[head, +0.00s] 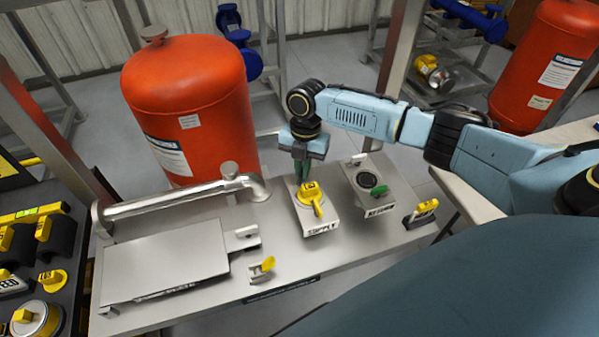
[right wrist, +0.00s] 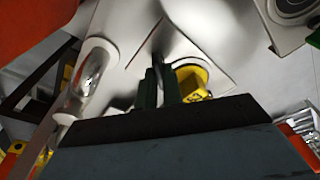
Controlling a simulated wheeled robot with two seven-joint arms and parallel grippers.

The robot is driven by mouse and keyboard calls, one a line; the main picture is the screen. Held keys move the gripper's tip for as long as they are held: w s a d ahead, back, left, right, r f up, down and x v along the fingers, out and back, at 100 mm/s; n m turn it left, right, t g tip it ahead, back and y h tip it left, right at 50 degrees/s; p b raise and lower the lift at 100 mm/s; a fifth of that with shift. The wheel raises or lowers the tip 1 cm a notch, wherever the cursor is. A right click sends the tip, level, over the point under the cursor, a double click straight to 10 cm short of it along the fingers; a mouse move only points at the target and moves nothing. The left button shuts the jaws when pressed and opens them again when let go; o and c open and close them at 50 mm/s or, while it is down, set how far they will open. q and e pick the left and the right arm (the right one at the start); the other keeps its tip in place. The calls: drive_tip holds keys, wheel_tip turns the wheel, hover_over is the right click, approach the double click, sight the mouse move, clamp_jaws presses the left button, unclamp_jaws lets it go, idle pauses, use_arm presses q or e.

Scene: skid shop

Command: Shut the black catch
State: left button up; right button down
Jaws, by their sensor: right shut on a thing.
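My right gripper (head: 301,177) reaches down behind the yellow handle (head: 313,197) of the SUPPLY plate (head: 322,228). Its green fingers are shut at the plate's back edge. In the right wrist view, the right gripper (right wrist: 158,75) has a small dark piece (right wrist: 157,42) at its fingertips, which looks like the black catch. The fingers hide most of it, so I cannot tell how far it is turned. The yellow handle (right wrist: 193,80) shows right beside the fingers, with a small gap. My left gripper is not in view.
The RETURN plate (head: 388,201) with a green handle stands to the right, with a pale catch (head: 359,158) behind it. A metal pipe (head: 180,196), a grey lid (head: 165,262) and a yellow-levered catch (head: 262,268) are left. An orange tank (head: 190,100) stands behind the bench.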

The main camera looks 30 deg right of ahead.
drive_tip(key=n, duration=0.2)
drive_tip(key=shift+n+b, duration=0.3)
drive_tip(key=shift+n, duration=0.5)
drive_tip(key=n+h, duration=0.1)
drive_tip(key=n, duration=0.2)
drive_tip(key=shift+g+b, duration=0.3)
drive_tip(key=shift+n, duration=0.5)
drive_tip(key=c, duration=1.5)
unclamp_jaws()
drive_tip(key=shift+c, duration=0.2)
